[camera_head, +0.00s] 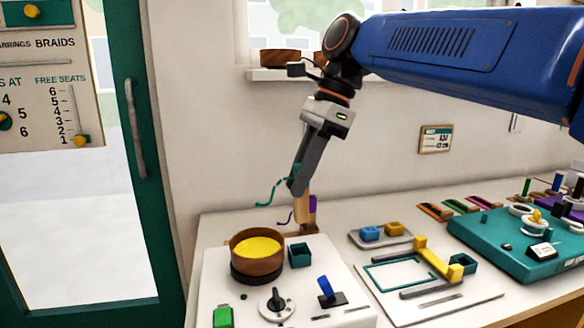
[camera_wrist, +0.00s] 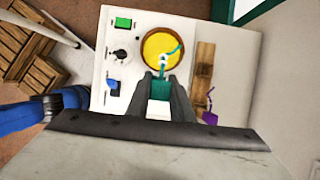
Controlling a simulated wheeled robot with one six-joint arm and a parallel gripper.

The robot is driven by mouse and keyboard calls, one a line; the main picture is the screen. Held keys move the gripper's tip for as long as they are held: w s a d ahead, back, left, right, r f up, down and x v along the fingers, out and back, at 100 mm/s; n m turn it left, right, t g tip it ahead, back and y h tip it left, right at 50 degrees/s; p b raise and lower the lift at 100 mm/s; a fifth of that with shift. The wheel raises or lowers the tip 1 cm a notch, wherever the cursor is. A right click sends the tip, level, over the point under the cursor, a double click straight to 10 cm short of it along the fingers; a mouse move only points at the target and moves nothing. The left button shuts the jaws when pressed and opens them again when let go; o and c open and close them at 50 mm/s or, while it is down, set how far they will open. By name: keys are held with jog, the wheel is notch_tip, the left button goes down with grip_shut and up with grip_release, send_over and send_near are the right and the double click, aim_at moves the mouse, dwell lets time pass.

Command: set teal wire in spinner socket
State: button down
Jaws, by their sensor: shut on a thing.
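My gripper (camera_head: 296,186) is shut on the teal wire (camera_head: 268,193), above the back of the white spinner unit (camera_head: 225,290). The wire's curly end sticks out to the left in the head view. In the wrist view, its teal handle (camera_wrist: 160,84) sits between the fingers, and the wire overlaps the wooden bowl of yellow beads (camera_wrist: 147,45). The bowl (camera_head: 257,247) stands on the unit. The teal square socket (camera_head: 299,256) is beside the bowl on its right, below my gripper. I cannot make the socket out separately in the wrist view.
A wooden rack (camera_head: 302,207) with a purple wire (camera_head: 312,206) stands behind the unit. A green button (camera_head: 222,316), black knob (camera_head: 277,304) and blue lever (camera_head: 326,290) are on the unit. A tray (camera_head: 381,239) and a teal board (camera_head: 500,250) lie to the right.

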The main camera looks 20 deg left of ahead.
aim_at(298, 220)
jog(key=shift+w+a+f, duration=0.1)
jog(key=shift+w+f, duration=0.05)
jog(key=shift+f, duration=2.75)
jog(key=shift+f, duration=1.45)
jog(key=shift+f, duration=0.35)
jog(key=c, duration=1.5)
grip_release()
jog(key=shift+r, duration=3.5)
